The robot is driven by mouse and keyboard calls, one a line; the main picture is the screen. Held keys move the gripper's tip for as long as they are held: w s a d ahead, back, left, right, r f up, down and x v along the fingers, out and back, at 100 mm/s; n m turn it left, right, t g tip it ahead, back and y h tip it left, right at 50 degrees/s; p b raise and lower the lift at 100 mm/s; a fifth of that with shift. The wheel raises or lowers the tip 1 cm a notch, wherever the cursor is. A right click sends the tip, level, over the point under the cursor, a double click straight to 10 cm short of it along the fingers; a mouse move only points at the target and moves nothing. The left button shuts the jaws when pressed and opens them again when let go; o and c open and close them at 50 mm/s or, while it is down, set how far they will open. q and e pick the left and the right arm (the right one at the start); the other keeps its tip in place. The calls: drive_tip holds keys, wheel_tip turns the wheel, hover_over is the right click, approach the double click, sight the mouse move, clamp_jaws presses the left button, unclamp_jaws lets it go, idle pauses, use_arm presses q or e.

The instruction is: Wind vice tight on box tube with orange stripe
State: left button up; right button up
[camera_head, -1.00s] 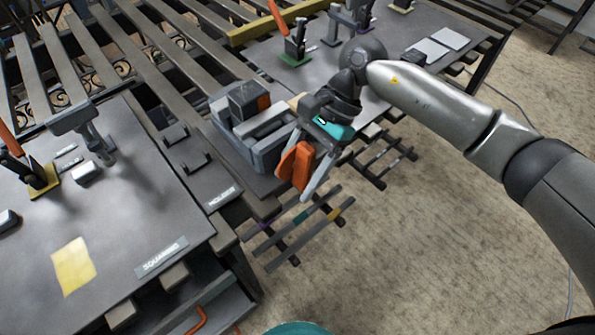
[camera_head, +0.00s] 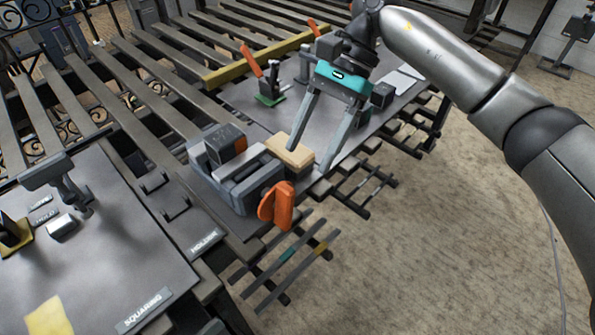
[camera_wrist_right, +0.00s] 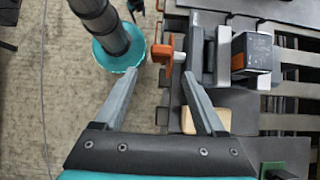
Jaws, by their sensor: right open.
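The grey vice (camera_head: 262,187) stands on the bench edge. A dark box tube with an orange stripe (camera_head: 222,143) sits in it, also visible in the right wrist view (camera_wrist_right: 250,52). Whether the jaws press on the tube is hard to tell. The vice's orange handle (camera_head: 282,207) sticks out at the bench's front edge. My right gripper (camera_head: 307,160) is open and empty, above and behind the handle in the head view. In the right wrist view the handle (camera_wrist_right: 163,50) lies ahead of the gap between the fingertips, apart from them. My left gripper is not in view.
A tan block (camera_head: 289,152) lies beside the vice, close to my right fingers. A sign "HOLDING" (camera_head: 205,242) marks this bench part. Racked bars (camera_head: 290,262) are below the edge. The "SQUARING" table (camera_head: 120,240) is at left. Open floor lies at right.

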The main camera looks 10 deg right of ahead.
drive_tip(key=shift+v, duration=0.85)
